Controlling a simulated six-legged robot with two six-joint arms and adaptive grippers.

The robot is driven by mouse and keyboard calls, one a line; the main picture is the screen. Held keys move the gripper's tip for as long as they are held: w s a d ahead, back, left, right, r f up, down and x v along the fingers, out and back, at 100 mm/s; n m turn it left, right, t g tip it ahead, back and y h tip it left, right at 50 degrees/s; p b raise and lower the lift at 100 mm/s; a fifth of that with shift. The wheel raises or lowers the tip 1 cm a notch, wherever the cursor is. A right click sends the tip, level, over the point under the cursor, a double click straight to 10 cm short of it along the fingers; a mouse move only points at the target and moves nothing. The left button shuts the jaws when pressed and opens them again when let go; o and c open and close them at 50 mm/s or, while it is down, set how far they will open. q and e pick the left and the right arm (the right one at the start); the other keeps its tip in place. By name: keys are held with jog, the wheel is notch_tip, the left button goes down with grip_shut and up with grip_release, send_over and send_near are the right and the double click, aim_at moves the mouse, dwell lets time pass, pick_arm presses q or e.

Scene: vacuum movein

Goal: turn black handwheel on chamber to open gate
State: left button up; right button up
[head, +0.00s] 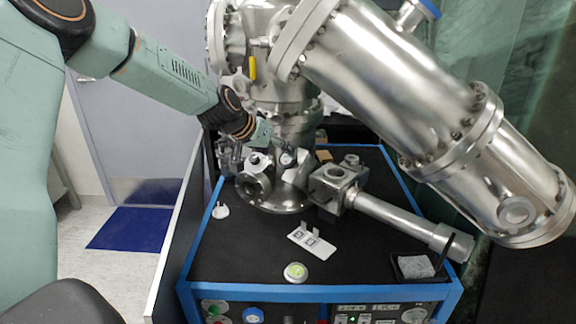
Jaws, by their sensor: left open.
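The steel vacuum chamber (285,90) stands on the black top of a blue-framed cart. My left arm reaches in from the left, and my left gripper (264,138) is at the chamber's lower left side, close to its small ports and flanges. The gripper is open, small in the picture and partly lost against the metal; I cannot tell whether it touches anything. I cannot clearly make out a black handwheel; it may be hidden behind the gripper or among the fittings. My right gripper is not in view.
A large steel cylinder (400,85) slants across the upper right. A white plate (311,242), a round green-topped piece (295,271) and a small white piece (221,211) lie on the cart top (245,250).

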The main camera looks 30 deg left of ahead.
aim_at(287, 158)
pick_arm(q)
jog(key=shift+w+f+b, duration=0.25)
jog(key=shift+f+b, duration=0.3)
jog(key=shift+b, duration=0.15)
jog(key=b+x, duration=0.2)
jog(key=x, duration=0.1)
jog(key=shift+w+d+f+b, duration=0.1)
jog(key=shift+w+d+b, duration=0.15)
jog(key=shift+w+b, duration=0.1)
jog(key=shift+w+a+f, duration=0.1)
jog(key=shift+w+f, duration=0.15)
jog(key=shift+r, duration=0.15)
jog(key=shift+w, duration=0.1)
jog(key=shift+c, duration=1.3)
jog(key=c, duration=0.9)
